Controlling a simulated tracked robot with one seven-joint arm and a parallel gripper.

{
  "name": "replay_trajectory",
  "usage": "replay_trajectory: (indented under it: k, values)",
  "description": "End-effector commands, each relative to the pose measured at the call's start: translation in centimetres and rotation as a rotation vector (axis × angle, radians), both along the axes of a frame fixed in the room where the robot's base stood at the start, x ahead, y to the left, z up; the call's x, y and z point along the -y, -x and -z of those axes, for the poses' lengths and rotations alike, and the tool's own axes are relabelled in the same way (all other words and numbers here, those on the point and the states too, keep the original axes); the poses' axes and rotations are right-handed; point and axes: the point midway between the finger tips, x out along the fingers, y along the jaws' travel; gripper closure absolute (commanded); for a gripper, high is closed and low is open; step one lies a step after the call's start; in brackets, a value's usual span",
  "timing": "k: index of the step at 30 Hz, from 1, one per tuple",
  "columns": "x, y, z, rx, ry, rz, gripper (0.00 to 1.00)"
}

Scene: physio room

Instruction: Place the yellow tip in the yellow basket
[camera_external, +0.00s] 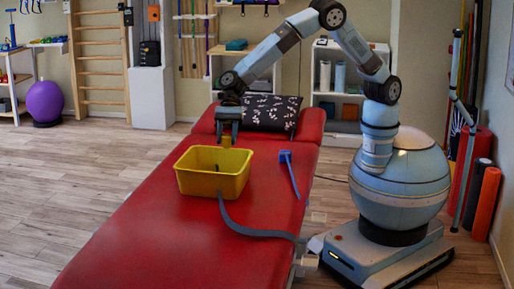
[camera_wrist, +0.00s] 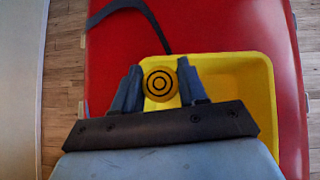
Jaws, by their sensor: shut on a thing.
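The yellow tip (camera_wrist: 160,84) is a round yellow piece with dark concentric rings, seen end-on in the wrist view. My gripper (camera_wrist: 158,90) is shut on it, one dark finger on each side. In the external view my gripper (camera_external: 228,124) points down, with the yellow tip (camera_external: 226,141) below its fingers. The yellow basket (camera_external: 197,183) is an open rectangular tub on the red treatment table. The tip appears above and behind its far rim in the external view. In the wrist view the basket (camera_wrist: 264,100) lies behind and right of the tip. A small dark item shows inside the basket.
A blue hammer-shaped tool (camera_external: 289,172) lies right of the basket on the red table (camera_external: 130,240). A dark grey strap (camera_external: 245,230) runs from the basket's front to the table's right edge. A patterned pillow (camera_external: 271,113) lies behind my gripper. The table's near part is clear.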

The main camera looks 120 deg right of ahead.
Motion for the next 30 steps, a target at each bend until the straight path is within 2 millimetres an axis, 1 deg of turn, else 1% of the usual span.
replay_trajectory:
  k: [1, 5, 9, 12, 19, 24, 27, 30]
  values:
    - [0.9, 0.0, 0.0, 0.001, -0.002, -0.013, 0.91]
    - [2.6, 0.0, 0.0, 0.001, -0.002, -0.054, 0.91]
    - [2.4, 0.1, 3.6, -0.005, -0.001, -0.059, 0.91]
    - [2.4, 0.1, 5.4, -0.003, -0.001, -0.058, 0.91]
    - [2.4, 0.1, 8.1, -0.002, -0.001, -0.059, 0.91]
    - [2.4, 0.1, 11.1, -0.003, -0.001, -0.058, 0.91]
    - [2.4, 0.1, 12.5, -0.001, -0.001, -0.057, 0.91]
    - [2.4, 0.1, 13.4, -0.001, -0.001, -0.057, 0.91]
